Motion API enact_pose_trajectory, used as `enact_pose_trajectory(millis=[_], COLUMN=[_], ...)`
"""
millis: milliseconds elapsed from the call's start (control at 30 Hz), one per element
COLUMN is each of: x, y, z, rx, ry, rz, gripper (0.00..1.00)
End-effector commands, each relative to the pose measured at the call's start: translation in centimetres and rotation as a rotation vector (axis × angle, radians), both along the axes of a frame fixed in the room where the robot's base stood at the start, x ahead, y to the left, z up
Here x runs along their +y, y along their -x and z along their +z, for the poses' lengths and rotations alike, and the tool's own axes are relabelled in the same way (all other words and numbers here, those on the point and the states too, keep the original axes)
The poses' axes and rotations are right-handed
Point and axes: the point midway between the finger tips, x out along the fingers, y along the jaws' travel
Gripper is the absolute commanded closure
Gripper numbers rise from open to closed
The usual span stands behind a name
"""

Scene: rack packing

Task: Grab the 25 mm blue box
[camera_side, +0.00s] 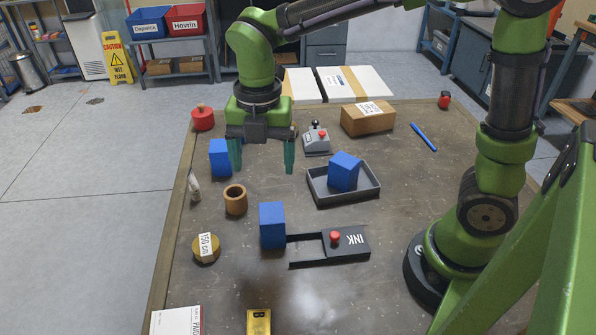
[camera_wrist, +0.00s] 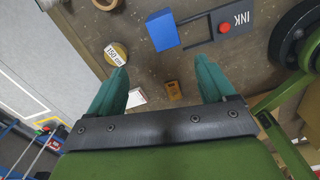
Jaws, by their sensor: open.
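Three blue boxes show in the side view; no size marks are readable, so I cannot tell which is 25 mm. One blue box (camera_side: 220,157) stands at the left, just left of my gripper. A second blue box (camera_side: 345,171) sits tilted in a grey tray (camera_side: 322,200). A third blue box (camera_side: 272,225) stands at the left end of the black INK fixture (camera_side: 352,242); in the wrist view, a blue box (camera_wrist: 161,30) stands beside that fixture (camera_wrist: 236,18). My gripper (camera_side: 262,160) is open and empty above the table, its fingers pointing down.
A brown ring (camera_side: 235,200), a 150 cm tape roll (camera_side: 206,248) and a small white item (camera_side: 194,188) lie at the left. A grey device with a lever (camera_side: 317,140) and a cardboard box (camera_side: 368,119) are behind. The right-hand table surface is mostly clear.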

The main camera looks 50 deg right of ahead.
Motion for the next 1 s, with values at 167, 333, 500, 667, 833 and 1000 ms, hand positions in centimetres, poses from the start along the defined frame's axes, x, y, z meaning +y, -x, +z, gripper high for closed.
enact_pose_trajectory(millis=[167,333,500,667,833,1000], x=[-0.2,-0.2,-0.3,-0.3,-0.3,-0.4], y=[0.2,0.3,0.4,0.4,0.3,0.3], z=[0.1,-2.0,-5.8,-9.1,-11.1,-12.2], rx=[0.011,0.015,0.017,0.016,0.012,0.013], ry=[0.009,0.01,0.009,0.009,0.007,0.008], rz=[0.164,0.189,0.187,0.186,0.184,0.184], gripper=[0.17,0.17,0.17,0.17,0.17,0.17])
